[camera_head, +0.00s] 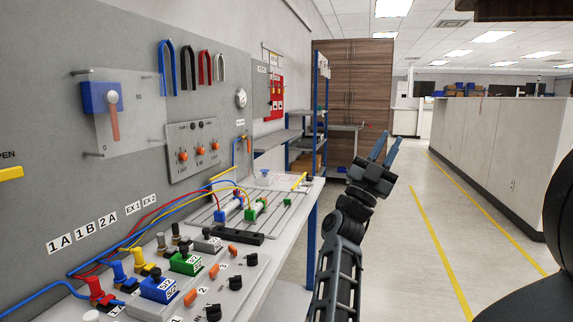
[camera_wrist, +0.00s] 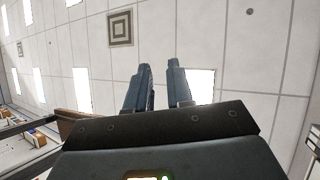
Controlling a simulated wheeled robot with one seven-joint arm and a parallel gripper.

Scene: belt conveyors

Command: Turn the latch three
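A tilted grey panel (camera_head: 240,297) on the bench carries a row of small orange latches. The farthest orange latch (camera_head: 232,250) is near a small mark that may read 3; the middle one (camera_head: 213,271) is near a 2, and the nearest (camera_head: 190,298) is lower left. Black knobs (camera_head: 235,282) stand along the panel's right side. My gripper (camera_head: 386,146) points up over the aisle, right of the bench and well apart from the latches. In the wrist view its two fingers (camera_wrist: 159,66) are parted with nothing between them, against the ceiling.
Coloured hoses and plugs (camera_head: 97,291) crowd the panel's left. Shelves (camera_head: 306,138) stand behind. The floor aisle (camera_head: 440,210) on the right is clear.

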